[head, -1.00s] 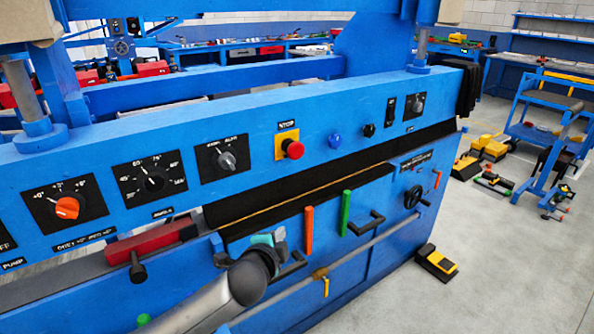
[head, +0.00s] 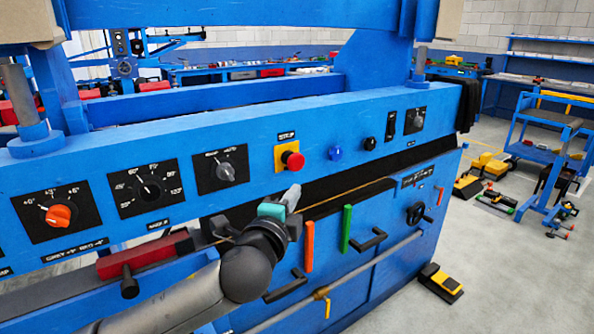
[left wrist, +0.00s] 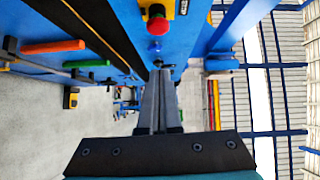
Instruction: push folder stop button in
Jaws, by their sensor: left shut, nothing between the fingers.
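The red stop button (head: 293,160) sits on a yellow plate (head: 282,151) on the blue machine's front panel, under a small label. It also shows in the left wrist view (left wrist: 157,20) at the top centre, beyond the fingertips. My left gripper (head: 292,193) is shut and empty, just below the red button and apart from it in the head view. In the left wrist view its closed fingers (left wrist: 158,78) point up the picture toward the panel. My right gripper is not in view.
A blue button (head: 335,153) and a black button (head: 369,144) are right of the stop button. A grey rotary knob (head: 225,172) is to its left. Orange (head: 309,245) and green (head: 346,228) handles stand below the panel. A yellow-black pedal (head: 440,280) lies on the floor.

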